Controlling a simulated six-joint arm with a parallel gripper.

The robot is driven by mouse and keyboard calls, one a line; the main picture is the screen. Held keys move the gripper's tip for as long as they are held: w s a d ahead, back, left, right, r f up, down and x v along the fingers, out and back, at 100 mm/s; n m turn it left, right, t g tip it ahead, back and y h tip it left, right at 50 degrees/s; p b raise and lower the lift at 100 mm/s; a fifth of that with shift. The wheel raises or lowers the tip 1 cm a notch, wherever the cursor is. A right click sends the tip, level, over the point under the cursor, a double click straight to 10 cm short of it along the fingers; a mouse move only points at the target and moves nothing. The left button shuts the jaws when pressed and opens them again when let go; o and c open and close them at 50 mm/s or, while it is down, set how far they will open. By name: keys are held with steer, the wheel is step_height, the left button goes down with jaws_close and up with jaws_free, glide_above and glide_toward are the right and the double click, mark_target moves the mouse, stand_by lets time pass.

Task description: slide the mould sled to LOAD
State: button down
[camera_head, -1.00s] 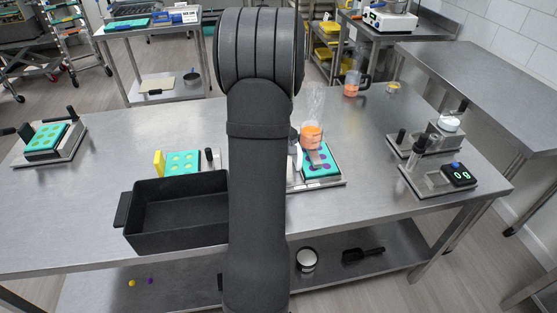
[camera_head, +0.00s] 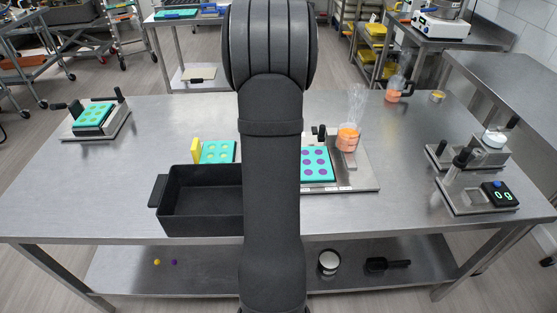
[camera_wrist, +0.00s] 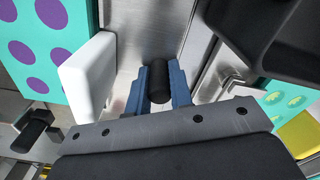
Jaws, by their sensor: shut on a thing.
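The mould sled carries a teal mould with purple-filled cavities (camera_head: 316,166), partly behind my arm in the head view. It sits on a metal base plate (camera_head: 362,182), left of the orange-filled depositor hopper (camera_head: 347,139). In the wrist view the mould (camera_wrist: 38,50) is at upper left, beside a white block (camera_wrist: 88,75). My gripper (camera_wrist: 158,88) has its blue fingers shut around a black upright knob (camera_wrist: 159,74), apparently the sled's handle. In the head view my gripper is hidden behind my arm. The LOAD mark cannot be read.
A black bin (camera_head: 200,222) stands left of my arm, with another teal mould (camera_head: 217,152) and a yellow block (camera_head: 195,151) behind it. A scale (camera_head: 497,195) and a knobbed stand (camera_head: 455,172) are at right. The left table middle is clear.

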steer(key=c, duration=1.3)
jaws_free()
steer(key=shift+a, duration=0.3)
steer(key=shift+d, duration=0.1)
step_height(320, 180, up, 18)
steer(key=shift+f, duration=0.25)
step_height(320, 180, down, 18)
steer(key=shift+d+r, duration=0.1)
steer(key=shift+r, duration=0.15)
